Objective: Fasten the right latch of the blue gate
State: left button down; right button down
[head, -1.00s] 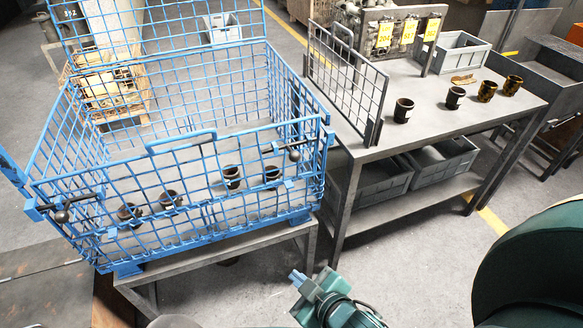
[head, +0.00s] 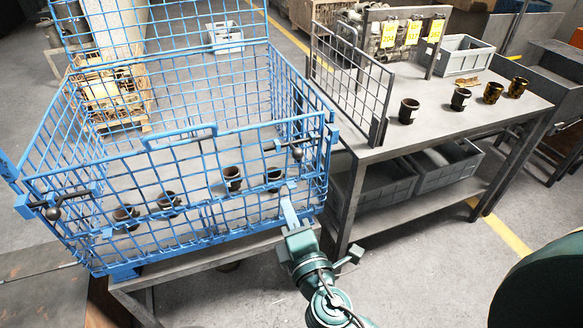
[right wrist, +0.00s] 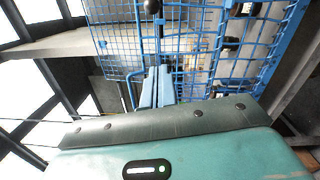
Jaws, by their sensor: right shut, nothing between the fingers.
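The blue gate (head: 180,138) is the front mesh panel of the blue wire crate, standing upright with a loop handle on its top edge. The right latch (head: 297,154), a dark bar with a black ball knob, is at the gate's right end. In the right wrist view a black knob (right wrist: 152,6) shows at the top edge, beyond the fingertips. My right gripper (head: 288,205) is shut and empty, pointing up at the gate just below the latch; I see no contact with the knob. Its pale blue fingers (right wrist: 158,75) lie together. My left gripper is out of view.
The left latch (head: 53,212) is at the gate's other end. Several dark cups (head: 233,178) stand inside the crate. A grey table (head: 440,120) with cups and a grey mesh panel (head: 350,80) stands close on the right. Floor in front of that table is clear.

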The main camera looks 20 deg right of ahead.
jog(key=shift+w, duration=0.1)
pick_arm(q)
jog(key=p, duration=0.1)
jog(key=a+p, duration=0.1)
jog(key=p, duration=0.1)
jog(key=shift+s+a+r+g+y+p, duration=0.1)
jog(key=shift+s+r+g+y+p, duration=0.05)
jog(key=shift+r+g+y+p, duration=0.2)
pick_arm(e)
jog(key=w+d+r, duration=0.1)
jog(key=w+d, duration=0.3)
jog(key=w, duration=0.6)
jog(key=shift+w, duration=0.3)
jog(key=shift+r, duration=0.1)
pick_arm(q)
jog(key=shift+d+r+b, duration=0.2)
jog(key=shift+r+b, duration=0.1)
jog(key=shift+b, duration=0.15)
pick_arm(e)
jog(key=d, duration=0.4)
jog(key=shift+w+d, duration=0.1)
jog(key=shift+d, duration=0.25)
